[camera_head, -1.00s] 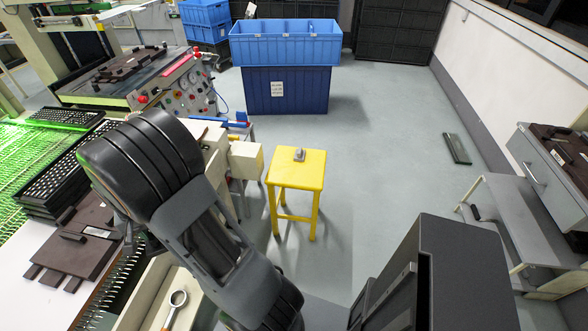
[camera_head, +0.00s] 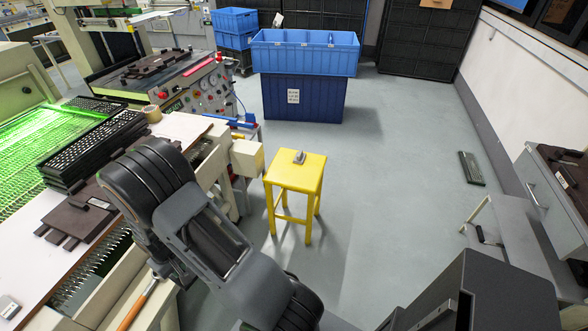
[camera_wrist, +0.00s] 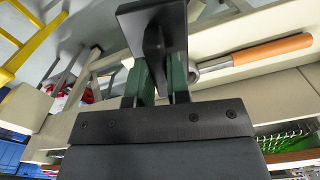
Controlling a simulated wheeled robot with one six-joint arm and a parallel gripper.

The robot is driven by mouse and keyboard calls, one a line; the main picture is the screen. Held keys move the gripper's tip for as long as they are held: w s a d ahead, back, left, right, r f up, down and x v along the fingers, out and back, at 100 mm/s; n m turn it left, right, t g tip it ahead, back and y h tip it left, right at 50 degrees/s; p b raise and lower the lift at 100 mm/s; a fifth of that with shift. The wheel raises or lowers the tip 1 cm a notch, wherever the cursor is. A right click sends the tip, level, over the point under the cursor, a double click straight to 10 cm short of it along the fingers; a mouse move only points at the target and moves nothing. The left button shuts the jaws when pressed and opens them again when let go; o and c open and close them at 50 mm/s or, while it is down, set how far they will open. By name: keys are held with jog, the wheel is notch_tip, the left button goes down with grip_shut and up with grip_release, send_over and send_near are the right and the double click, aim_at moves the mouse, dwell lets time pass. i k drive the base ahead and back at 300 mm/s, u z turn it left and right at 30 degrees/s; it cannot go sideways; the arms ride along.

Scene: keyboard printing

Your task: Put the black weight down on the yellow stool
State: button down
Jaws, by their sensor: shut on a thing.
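The yellow stool (camera_head: 296,172) stands on the floor right of the workbench, with a small grey metal object (camera_head: 299,157) on its seat. In the wrist view, my gripper (camera_wrist: 158,80) is shut on the black weight (camera_wrist: 152,25), a dark block with a flat plate and a rib that the green-lined fingers clasp. The stool's yellow legs (camera_wrist: 30,52) show at the upper left of the wrist view. In the head view, my arm reaches over the bench side, and the gripper and weight are hidden behind it. The weight is apart from the stool.
A tool with an orange handle (camera_wrist: 270,50) lies in the bench tray. Blue crates (camera_head: 300,95) stand behind the stool. A machine with a control panel (camera_head: 205,85) is at the back left. A grey cart (camera_head: 510,235) stands at the right.

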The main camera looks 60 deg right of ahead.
aim_at(292, 175)
jog(key=z, duration=0.45)
jog(key=k, duration=0.55)
jog(key=z, duration=1.5)
jog(key=i, duration=1.75)
jog(key=u, duration=0.95)
